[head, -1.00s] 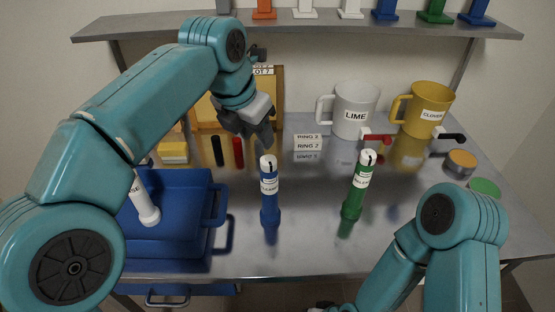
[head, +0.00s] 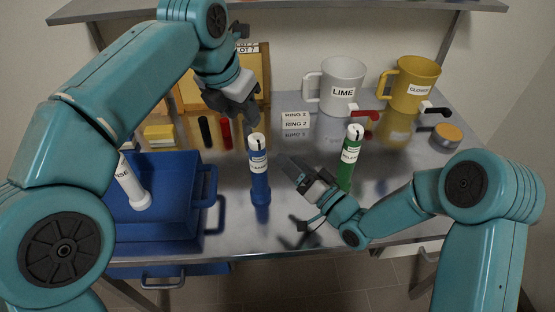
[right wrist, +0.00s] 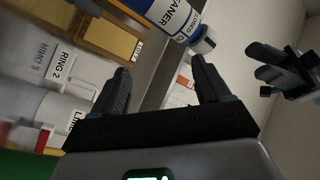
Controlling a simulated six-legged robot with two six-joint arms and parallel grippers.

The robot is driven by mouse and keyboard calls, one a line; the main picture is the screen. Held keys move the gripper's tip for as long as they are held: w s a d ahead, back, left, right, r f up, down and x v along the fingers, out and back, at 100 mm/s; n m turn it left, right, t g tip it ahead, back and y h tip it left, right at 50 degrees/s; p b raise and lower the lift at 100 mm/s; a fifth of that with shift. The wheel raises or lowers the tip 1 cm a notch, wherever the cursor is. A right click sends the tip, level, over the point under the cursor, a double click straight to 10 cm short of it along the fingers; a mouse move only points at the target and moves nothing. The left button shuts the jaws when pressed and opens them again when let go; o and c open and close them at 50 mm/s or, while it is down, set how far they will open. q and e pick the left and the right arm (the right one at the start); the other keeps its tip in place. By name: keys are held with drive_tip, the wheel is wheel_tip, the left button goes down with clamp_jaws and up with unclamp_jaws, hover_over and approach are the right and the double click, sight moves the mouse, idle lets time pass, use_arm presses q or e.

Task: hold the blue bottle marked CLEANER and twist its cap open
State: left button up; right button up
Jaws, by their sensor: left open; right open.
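The blue bottle (head: 260,184) with a white label stands upright on the metal table in the head view, its pale cap (head: 257,140) on top. In the right wrist view the bottle (right wrist: 168,14) shows the end of the word CLEANER, with its white cap (right wrist: 203,41) beyond my fingers. My right gripper (head: 287,168) is open and empty, just right of the bottle; its spread fingers (right wrist: 162,72) point toward it. My left gripper (head: 246,112) hangs open above and behind the bottle, apart from it. It also shows in the right wrist view (right wrist: 286,72).
A green bottle (head: 350,160) stands close to the right of my right gripper. A blue tray (head: 185,215) holding a white bottle (head: 131,185) is at left. A white LIME mug (head: 342,80), a yellow mug (head: 414,80) and a yellow box (head: 262,80) stand behind.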

sight(266, 177)
drive_tip(key=a+n+g, duration=0.1)
drive_tip(key=n, duration=0.2)
drive_tip(key=a+r+n+g+y, duration=0.1)
drive_tip(key=n, duration=0.3)
drive_tip(key=a+r+n+g+y, duration=0.1)
drive_tip(key=a+n+g, duration=0.1)
drive_tip(key=n, duration=0.2)
drive_tip(key=shift+a, duration=0.1)
drive_tip(key=shift+s+f, duration=0.15)
drive_tip(key=shift+s, duration=0.05)
drive_tip(key=f, duration=0.8)
drive_tip(key=shift+w+a, duration=0.15)
drive_tip(key=shift+w, duration=0.1)
drive_tip(key=x, duration=0.6)
drive_tip(key=shift+w+a+r, duration=0.15)
drive_tip(key=shift+w+a, duration=0.1)
drive_tip(key=shift+a, duration=0.05)
drive_tip(key=shift+s+r, duration=0.1)
drive_tip(key=shift+r, duration=0.1)
drive_tip(key=shift+a+f, duration=0.1)
drive_tip(key=shift+a, duration=0.05)
drive_tip(key=shift+w+f, duration=0.1)
drive_tip(key=shift+w, duration=0.15)
drive_tip(key=c, duration=0.4)
drive_tip(key=shift+s, duration=0.15)
drive_tip(key=c, duration=0.8)
drive_tip(key=shift+o, duration=1.2)
drive_tip(key=c, duration=0.3)
